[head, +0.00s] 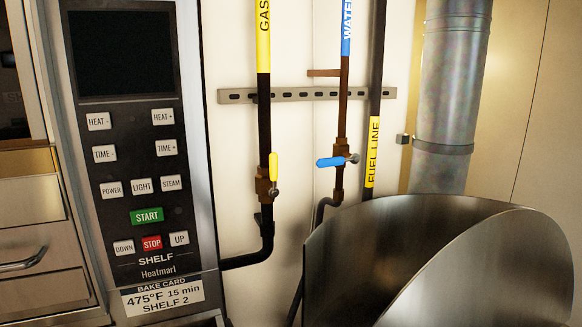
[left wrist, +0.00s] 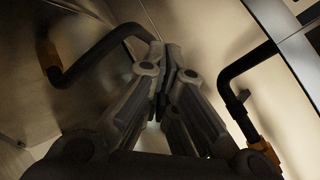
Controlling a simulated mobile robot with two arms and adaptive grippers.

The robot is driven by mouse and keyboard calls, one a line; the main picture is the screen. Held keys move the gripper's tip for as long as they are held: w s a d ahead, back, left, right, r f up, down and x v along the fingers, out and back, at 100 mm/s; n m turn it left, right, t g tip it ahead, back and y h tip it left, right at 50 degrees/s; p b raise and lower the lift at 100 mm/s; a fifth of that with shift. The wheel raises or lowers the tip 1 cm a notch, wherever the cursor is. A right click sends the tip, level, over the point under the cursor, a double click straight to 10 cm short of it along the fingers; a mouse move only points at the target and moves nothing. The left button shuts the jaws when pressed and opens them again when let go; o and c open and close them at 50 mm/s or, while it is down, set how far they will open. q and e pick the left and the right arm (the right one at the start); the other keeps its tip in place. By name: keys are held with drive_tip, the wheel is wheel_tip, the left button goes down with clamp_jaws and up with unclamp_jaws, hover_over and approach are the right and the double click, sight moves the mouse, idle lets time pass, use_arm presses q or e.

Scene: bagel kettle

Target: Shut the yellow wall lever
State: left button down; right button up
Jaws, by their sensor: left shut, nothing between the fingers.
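The yellow lever (head: 273,165) is on a brass valve (head: 263,187) low on the pipe labelled GAS, in the middle of the head view. The lever stands upright, in line with the pipe. No gripper shows in the head view. In the left wrist view my left gripper (left wrist: 164,54) is shut, with its fingertips together and empty. A dark bent pipe (left wrist: 233,95) with a brass fitting (left wrist: 262,146) is to its right, apart from the fingers. I cannot make out the yellow lever in that view.
A blue lever (head: 332,161) lies level on the WATER pipe to the right. A large metal kettle (head: 350,250) fills the lower right. The oven control panel (head: 128,160) is at left. Another bent pipe (left wrist: 105,45) is left of the fingers in the wrist view.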

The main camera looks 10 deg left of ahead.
use_arm(q)
drive_tip(key=w+d+r+m+t+y, duration=0.1)
drive_tip(key=w+r+m+t, duration=0.1)
drive_tip(key=w+r, duration=0.45)
drive_tip(key=w+d+r+m+t, duration=0.15)
drive_tip(key=w+r, duration=0.25)
drive_tip(key=r, duration=0.6)
drive_tip(key=m+t+y, duration=0.2)
drive_tip(key=m+t, duration=0.1)
drive_tip(key=t, duration=0.1)
approach(274, 176)
drive_tip(key=d+r, duration=0.3)
drive_tip(key=d, duration=0.1)
drive_tip(key=shift+d, duration=0.15)
drive_tip(key=p+x, duration=0.4)
drive_tip(key=x, duration=0.6)
drive_tip(key=shift+f+p, duration=0.15)
drive_tip(key=shift+p, duration=0.2)
